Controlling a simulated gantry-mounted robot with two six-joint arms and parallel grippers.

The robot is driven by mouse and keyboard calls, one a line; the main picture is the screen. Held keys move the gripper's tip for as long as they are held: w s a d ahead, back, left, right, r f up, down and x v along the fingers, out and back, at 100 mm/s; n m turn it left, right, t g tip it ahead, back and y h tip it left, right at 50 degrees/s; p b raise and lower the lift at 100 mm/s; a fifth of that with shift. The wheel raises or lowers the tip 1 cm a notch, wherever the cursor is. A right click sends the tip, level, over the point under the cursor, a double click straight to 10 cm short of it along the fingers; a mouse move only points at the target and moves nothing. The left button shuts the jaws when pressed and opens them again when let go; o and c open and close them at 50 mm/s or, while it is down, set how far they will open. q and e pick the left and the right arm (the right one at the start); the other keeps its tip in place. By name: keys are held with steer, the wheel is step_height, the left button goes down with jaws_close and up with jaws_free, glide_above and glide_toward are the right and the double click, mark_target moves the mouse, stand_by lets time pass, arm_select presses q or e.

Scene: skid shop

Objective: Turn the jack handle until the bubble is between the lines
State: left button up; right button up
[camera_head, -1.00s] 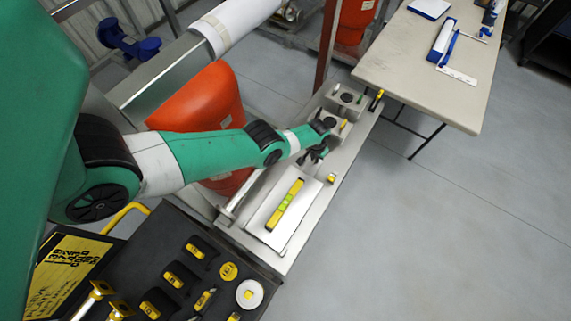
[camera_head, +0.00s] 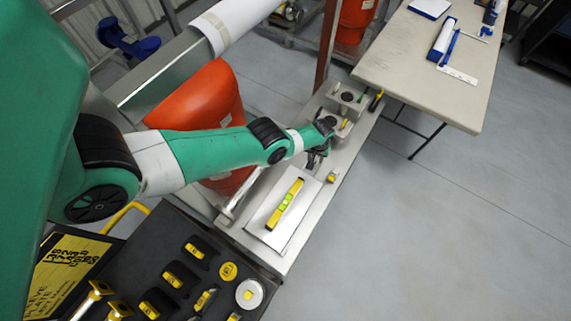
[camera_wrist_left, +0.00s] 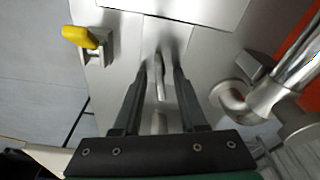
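A yellow spirit level (camera_head: 285,204) with a bright green vial lies on a flat pale plate (camera_head: 262,229) on the long metal bench. The bubble is too small to make out. My left gripper (camera_head: 318,158) is low over the bench, just beyond the plate's far end. In the left wrist view my left gripper (camera_wrist_left: 161,72) has its two fingers apart. A slim silver bar, which looks like the jack handle (camera_wrist_left: 161,85), shows between them, with a gap on each side. Whether the fingers reach down to it I cannot tell. My right gripper is not in view.
A small yellow-topped block (camera_head: 331,177) sits beside the plate; it also shows in the wrist view (camera_wrist_left: 80,38). Grey blocks (camera_head: 347,97) stand farther along the bench. An orange vessel (camera_head: 212,97) is close behind my left arm. A black tool tray (camera_head: 190,285) is at the front.

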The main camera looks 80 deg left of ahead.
arm_select(q)
step_height(320, 180, up, 7)
steer(key=p, duration=0.7)
steer(key=shift+r, duration=0.1)
steer(key=shift+r+m+p, duration=0.2)
steer(key=shift+m+p, duration=0.2)
steer(key=shift+m, duration=0.2)
steer(key=shift+r+m, duration=0.15)
steer(key=shift+m, duration=0.55)
steer(key=shift+m+t, duration=0.3)
steer(key=shift+m, duration=0.4)
